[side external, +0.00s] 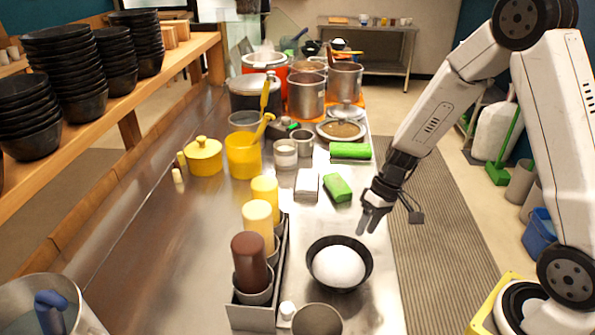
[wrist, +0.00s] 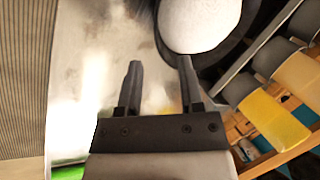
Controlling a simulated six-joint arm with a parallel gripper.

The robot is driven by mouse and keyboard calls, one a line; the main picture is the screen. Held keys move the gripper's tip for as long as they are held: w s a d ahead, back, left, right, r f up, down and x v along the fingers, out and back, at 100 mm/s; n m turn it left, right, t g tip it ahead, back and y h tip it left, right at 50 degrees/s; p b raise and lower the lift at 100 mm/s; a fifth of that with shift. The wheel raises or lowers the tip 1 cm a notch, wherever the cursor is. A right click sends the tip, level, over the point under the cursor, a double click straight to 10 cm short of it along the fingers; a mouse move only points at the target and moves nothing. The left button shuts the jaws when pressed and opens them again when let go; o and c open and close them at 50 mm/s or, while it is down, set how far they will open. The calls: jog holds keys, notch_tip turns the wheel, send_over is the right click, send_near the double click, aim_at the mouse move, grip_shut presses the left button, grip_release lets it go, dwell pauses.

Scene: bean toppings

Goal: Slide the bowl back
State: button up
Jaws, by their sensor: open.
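A black bowl (side external: 312,272) with a rounded white mound (side external: 339,266) in it stands on the steel counter near its right edge. In the wrist view the bowl (wrist: 236,62) and the white mound (wrist: 197,22) are at the top, partly cut off by the frame. My gripper (side external: 368,222) is open and empty, above the counter just behind the bowl. In the wrist view my gripper (wrist: 160,75) has its fingers apart. The right finger overlaps the edge of the bowl in the picture; I cannot tell whether they touch.
A metal rack (side external: 284,262) with sauce bottles (side external: 249,262) stands left of the bowl. A metal cup (side external: 318,319) is in front. Behind are a green sponge (side external: 338,187), a white block (side external: 307,184) and a yellow container (side external: 243,155). The counter's right edge is close.

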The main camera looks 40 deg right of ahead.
aim_at(355, 250)
jog(key=shift+x, duration=3.7)
grip_shut()
